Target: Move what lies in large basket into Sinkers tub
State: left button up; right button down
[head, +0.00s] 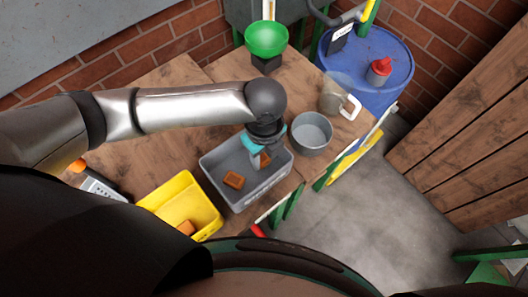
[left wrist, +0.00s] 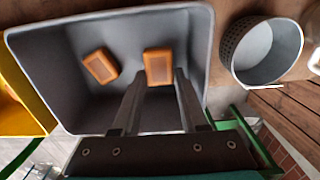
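A grey rectangular tub (head: 217,187) stands on the wooden table; it also shows in the left wrist view (left wrist: 50,75). Lettering on its front side is too small to read. An orange-brown block (head: 233,181) lies on its floor, left of my gripper. My left gripper (head: 258,158) points down into the tub. Its fingers sit on both sides of a second orange-brown block (left wrist: 158,66), which looks larger and nearer than the first. A round grey basket (head: 312,133) with a perforated wall stands to the right; its visible inside (left wrist: 256,52) is empty. My right gripper is not seen.
A yellow bin (head: 172,191) with an orange block (head: 186,228) stands at the left. A clear jug (head: 335,97) and a green bowl on a scale (head: 266,38) stand behind. A blue drum (head: 390,85) is beyond the table's right edge.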

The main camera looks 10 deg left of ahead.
aim_at(264, 160)
pick_arm(q)
jog(key=shift+o, duration=0.6)
jog(key=shift+r, duration=0.25)
notch_tip(264, 160, up, 13)
jog(key=p, duration=0.3)
jog(key=shift+f, duration=0.15)
